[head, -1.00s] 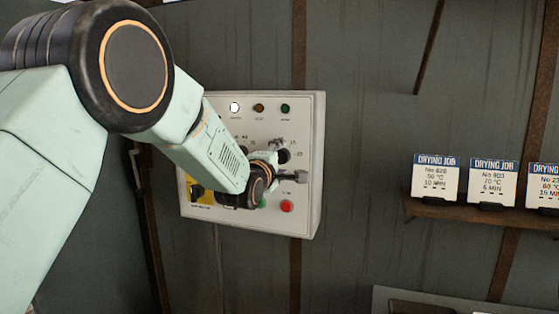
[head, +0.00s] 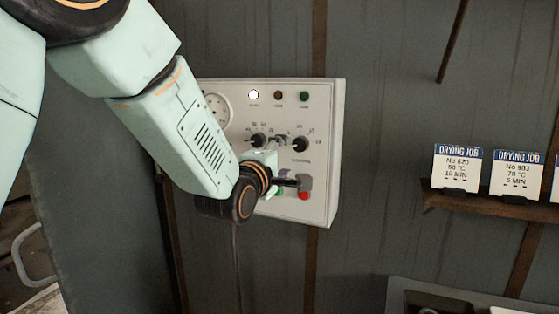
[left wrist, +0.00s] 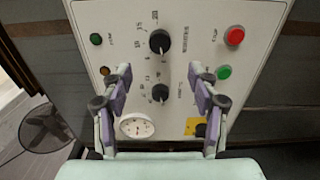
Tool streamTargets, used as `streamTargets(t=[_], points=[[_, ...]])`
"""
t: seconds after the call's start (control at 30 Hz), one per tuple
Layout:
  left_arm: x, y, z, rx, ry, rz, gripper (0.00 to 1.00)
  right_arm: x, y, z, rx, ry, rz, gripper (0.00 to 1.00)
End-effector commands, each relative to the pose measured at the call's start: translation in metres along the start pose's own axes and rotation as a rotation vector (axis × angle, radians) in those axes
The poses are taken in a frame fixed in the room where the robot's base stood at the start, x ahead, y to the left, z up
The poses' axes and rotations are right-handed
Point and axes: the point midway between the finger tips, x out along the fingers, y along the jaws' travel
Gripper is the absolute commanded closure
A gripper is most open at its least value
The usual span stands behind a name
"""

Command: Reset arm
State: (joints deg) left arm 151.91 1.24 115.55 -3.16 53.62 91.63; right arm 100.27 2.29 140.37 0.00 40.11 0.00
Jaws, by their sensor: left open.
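My left gripper (head: 288,163) is open and empty in front of the wall control panel (head: 331,130). In the left wrist view its two fingers (left wrist: 163,75) stand apart, with a black rotary knob (left wrist: 159,92) in the gap between them in the picture. I cannot tell whether they touch the panel. A second black knob (left wrist: 159,41) sits beyond the fingertips. A red button (left wrist: 235,36) and a green button (left wrist: 224,72) are at the right. In the head view my arm hides the panel's lower left. My right gripper is not in view.
One white lamp (head: 253,95) looks lit. A shelf (head: 455,203) with drying-job cards (head: 457,166) is on the right. The wall between is bare.

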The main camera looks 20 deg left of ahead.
Motion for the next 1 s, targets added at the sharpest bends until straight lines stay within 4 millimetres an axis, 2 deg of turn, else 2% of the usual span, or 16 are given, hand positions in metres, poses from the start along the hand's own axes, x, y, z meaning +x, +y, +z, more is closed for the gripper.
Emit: streamTargets(t=[0.2, 0.73, 0.87, 1.0], points=[[-0.014, 0.0, 0.0, 0.0, 0.0, 0.001, 0.4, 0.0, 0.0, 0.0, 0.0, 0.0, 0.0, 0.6], [-0.015, 0.0, 0.0, 0.018, 0.0, 0.0, 0.4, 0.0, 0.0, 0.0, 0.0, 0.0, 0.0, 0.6], [-0.015, -0.003, 0.0, 0.16, 0.0, -0.014, 0.4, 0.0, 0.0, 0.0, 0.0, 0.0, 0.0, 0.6], [-0.024, -0.025, -0.001, 0.43, -0.011, -0.085, 0.4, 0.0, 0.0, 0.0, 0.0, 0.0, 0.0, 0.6]])
